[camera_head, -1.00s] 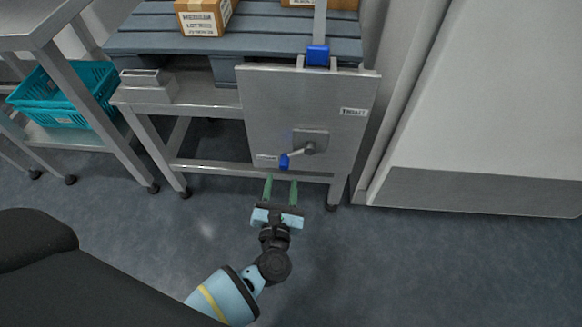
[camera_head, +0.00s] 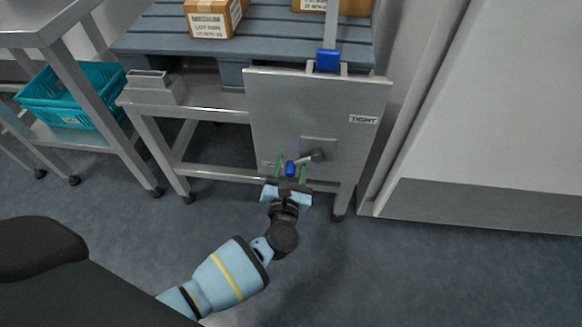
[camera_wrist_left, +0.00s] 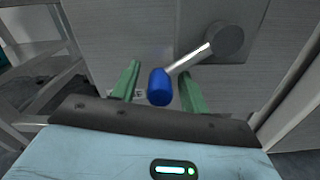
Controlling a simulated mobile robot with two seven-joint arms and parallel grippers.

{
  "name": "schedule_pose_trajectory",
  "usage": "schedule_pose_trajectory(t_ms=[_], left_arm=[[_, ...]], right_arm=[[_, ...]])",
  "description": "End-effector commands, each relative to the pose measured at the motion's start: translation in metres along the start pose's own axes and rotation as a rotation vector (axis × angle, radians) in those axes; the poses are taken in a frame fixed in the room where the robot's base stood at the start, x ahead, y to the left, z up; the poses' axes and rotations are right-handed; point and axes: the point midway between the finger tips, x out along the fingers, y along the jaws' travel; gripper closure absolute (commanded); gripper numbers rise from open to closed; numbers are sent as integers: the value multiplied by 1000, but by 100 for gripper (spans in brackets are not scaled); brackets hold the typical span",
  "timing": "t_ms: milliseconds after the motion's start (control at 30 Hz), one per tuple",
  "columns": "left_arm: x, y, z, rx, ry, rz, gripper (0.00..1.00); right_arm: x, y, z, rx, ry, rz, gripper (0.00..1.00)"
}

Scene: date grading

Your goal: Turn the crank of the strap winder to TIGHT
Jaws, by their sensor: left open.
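The strap winder is a grey metal panel (camera_head: 280,110) with a TIGHT label (camera_head: 363,119) at its upper right. Its crank (camera_head: 306,159) has a hub at lower centre, and its arm points left and slightly down to a blue knob (camera_head: 291,168). My left gripper (camera_head: 291,166) is open, with its green fingers on either side of the knob. In the left wrist view the blue knob (camera_wrist_left: 159,87) sits between the two green fingers (camera_wrist_left: 158,84), nearer the left one, with gaps showing. A label at the panel's lower left is partly hidden. My right gripper is not in view.
A blue buckle (camera_head: 328,60) on a grey strap sits at the panel's top edge. Cartons (camera_head: 209,25) stand on a grey pallet (camera_head: 165,42) behind. A teal crate (camera_head: 68,97) is on a shelf at left. A white wall stands close at right. The floor in front is clear.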

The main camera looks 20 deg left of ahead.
Motion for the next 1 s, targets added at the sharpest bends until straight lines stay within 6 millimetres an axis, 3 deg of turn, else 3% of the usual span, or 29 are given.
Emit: schedule_pose_trajectory(t_ms=[233,567,1000], left_arm=[[0,0,0,1,0,-1,57],[0,0,0,0,0,1,100],[3,9,1,18,-2,5,100]], right_arm=[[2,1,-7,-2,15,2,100],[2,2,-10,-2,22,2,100],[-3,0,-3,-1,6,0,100]])
